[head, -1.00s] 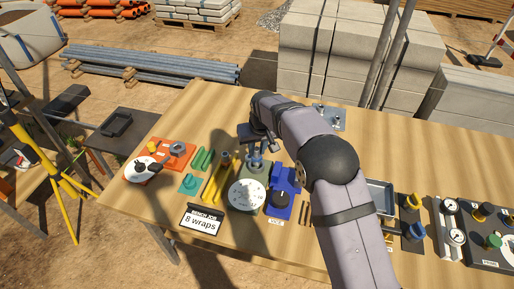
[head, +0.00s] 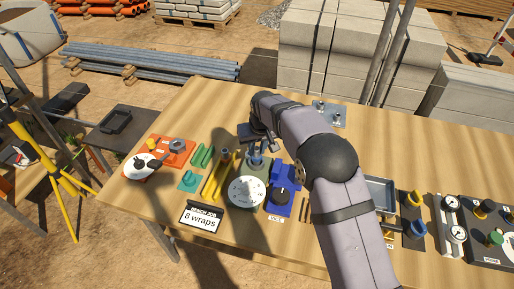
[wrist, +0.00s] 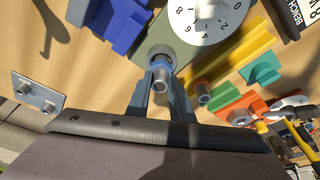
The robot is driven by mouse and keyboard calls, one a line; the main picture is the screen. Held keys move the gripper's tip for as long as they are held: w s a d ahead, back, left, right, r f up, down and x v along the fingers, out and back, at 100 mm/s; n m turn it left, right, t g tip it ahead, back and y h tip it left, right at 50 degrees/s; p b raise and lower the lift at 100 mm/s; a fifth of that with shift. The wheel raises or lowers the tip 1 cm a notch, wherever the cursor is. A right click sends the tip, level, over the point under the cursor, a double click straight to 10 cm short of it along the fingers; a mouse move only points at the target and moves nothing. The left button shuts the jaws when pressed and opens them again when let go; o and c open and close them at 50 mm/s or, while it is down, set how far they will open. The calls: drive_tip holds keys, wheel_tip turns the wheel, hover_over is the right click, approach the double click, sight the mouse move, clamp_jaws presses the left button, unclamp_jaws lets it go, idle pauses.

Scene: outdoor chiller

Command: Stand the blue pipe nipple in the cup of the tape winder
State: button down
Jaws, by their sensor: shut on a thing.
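The tape winder has a grey-green base (wrist: 181,50) and a white numbered dial (head: 247,192); the dial also shows in the wrist view (wrist: 203,16). Its round cup (wrist: 160,53) is on the base beside the dial. My gripper (wrist: 168,98) is shut on the pipe nipple (wrist: 160,78), which looks grey-blue with an open round end facing the camera. The nipple is held upright in line with the cup. Whether its lower end is inside the cup or just above it, I cannot tell. In the head view my gripper (head: 257,152) is over the winder's far end, partly hidden by my arm.
A blue vice (head: 283,187) stands close to the right of the winder. Yellow rails (head: 216,178), green blocks (head: 203,157) and an orange tray (head: 167,150) lie to its left. A sign reading 8 wraps (head: 201,219) stands in front. A grey plate (head: 330,114) lies farther back.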

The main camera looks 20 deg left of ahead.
drive_tip(key=shift+f, duration=0.45)
drive_tip(key=c, duration=1)
unclamp_jaws()
drive_tip(key=p+v, duration=0.3)
drive_tip(key=v, duration=0.4)
drive_tip(key=b+v, duration=0.3)
drive_tip(key=v, duration=0.4)
drive_tip(key=shift+r, duration=0.15)
